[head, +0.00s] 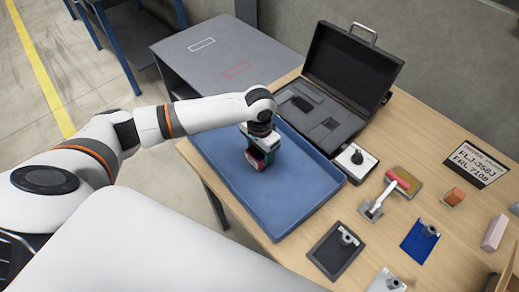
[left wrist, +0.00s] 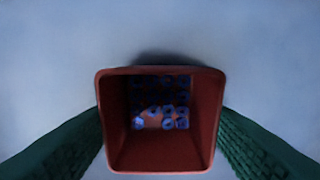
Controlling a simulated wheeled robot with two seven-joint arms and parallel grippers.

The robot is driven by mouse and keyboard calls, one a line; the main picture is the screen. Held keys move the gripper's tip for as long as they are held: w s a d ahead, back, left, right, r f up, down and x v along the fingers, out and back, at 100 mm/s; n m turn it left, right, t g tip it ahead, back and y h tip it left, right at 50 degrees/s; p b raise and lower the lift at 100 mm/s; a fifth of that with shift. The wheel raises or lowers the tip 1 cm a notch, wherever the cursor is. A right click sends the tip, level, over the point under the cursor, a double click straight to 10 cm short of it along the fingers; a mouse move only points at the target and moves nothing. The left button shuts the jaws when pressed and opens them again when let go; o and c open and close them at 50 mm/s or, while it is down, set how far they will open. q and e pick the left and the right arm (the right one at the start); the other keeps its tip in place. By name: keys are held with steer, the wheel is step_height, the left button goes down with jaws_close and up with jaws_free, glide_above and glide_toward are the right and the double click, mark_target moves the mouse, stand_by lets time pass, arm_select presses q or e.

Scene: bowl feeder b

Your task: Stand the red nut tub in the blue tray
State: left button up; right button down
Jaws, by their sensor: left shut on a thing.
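The red nut tub (head: 256,163) is over the blue tray (head: 285,205), in its upper left part in the head view. My left gripper (head: 261,155) points down and is shut on the tub. In the left wrist view the tub (left wrist: 162,160) sits between the two green fingers (left wrist: 160,140), with its open top toward the camera and several bluish nuts on its bottom. It looks upright and close to the tray floor; I cannot tell whether it touches. My right gripper is not in view.
An open black case (head: 345,75) stands behind the tray. A small white block with a black knob (head: 356,160) is close to the tray's right side. Several pads and small parts lie further right. The front part of the tray is clear.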

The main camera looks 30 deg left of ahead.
mark_target(260, 159)
arm_select(q)
steer(key=shift+f, duration=0.15)
steer(key=o, duration=1)
step_height(260, 159, up, 12)
steer(key=shift+r+b, duration=0.2)
steer(key=shift+b, duration=0.35)
steer(key=shift+f, duration=0.1)
